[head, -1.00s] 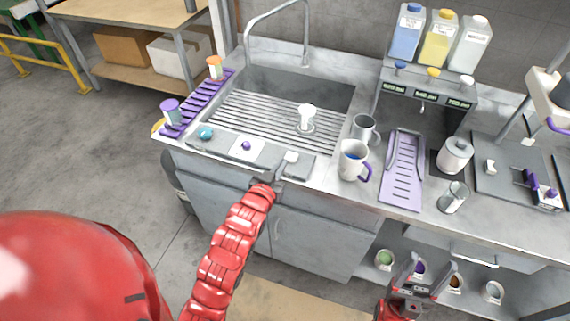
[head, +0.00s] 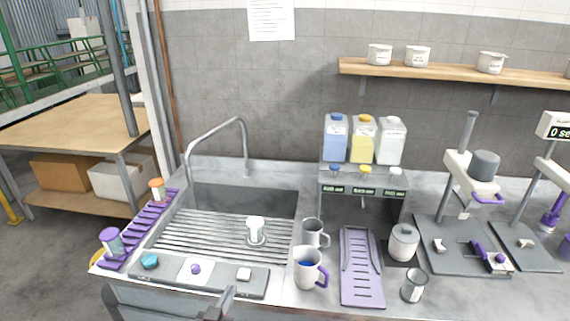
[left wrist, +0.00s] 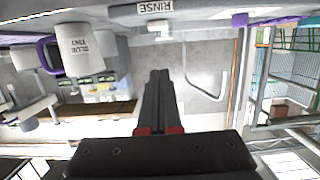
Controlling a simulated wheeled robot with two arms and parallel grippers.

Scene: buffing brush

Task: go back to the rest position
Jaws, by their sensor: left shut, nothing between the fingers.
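Most of my left arm is below the head view. My right gripper is in neither current view.
The sink (head: 190,235) has a tall faucet. Right of it stand a white mug (head: 308,270), a grey mug (head: 315,234), a purple tray (head: 361,265) and a glass (head: 413,286). A purple rack (head: 140,228) lies left.

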